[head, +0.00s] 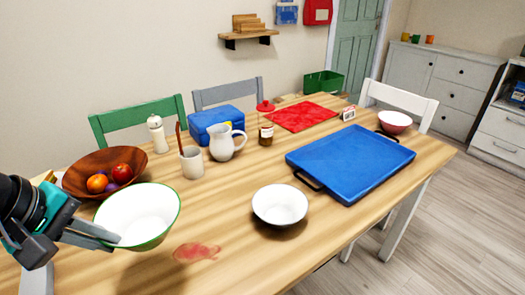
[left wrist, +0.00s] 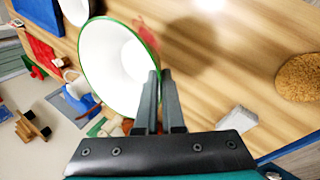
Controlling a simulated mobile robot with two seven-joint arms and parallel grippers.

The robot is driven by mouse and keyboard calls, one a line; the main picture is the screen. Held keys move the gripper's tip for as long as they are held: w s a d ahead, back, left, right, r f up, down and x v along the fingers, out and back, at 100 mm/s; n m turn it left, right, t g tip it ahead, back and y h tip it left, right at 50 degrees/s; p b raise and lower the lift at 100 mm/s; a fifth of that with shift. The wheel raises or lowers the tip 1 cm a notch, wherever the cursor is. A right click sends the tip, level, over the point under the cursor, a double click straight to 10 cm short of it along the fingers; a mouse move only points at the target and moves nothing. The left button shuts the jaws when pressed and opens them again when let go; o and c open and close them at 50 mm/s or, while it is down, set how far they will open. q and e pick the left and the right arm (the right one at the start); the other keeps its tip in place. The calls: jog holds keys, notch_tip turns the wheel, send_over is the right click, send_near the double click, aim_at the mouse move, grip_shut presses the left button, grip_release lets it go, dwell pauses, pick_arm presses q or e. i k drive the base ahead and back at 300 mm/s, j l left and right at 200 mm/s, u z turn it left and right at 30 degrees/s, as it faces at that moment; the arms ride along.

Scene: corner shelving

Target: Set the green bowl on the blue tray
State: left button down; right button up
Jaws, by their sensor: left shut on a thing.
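The green bowl (head: 141,220), white inside with a green rim and outside, is at the left of the head view, tilted and apparently held above the table. My left gripper (head: 112,237) is shut on its rim. In the left wrist view the same bowl (left wrist: 112,65) shows beyond my left gripper's fingers (left wrist: 160,85). The blue tray (head: 350,162) lies flat on the table at the right, with dark handles, and its surface is bare. My right gripper is not in view.
A white bowl (head: 280,205) stands between the green bowl and the tray.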

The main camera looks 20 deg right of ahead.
aim_at(352, 159)
jog(key=l+z, duration=0.2)
jog(key=z, duration=1.4)
jog(key=i+l, duration=0.3)
jog(key=i+l+z, duration=0.1)
jog(key=i+l, duration=0.25)
jog(key=i, duration=0.2)
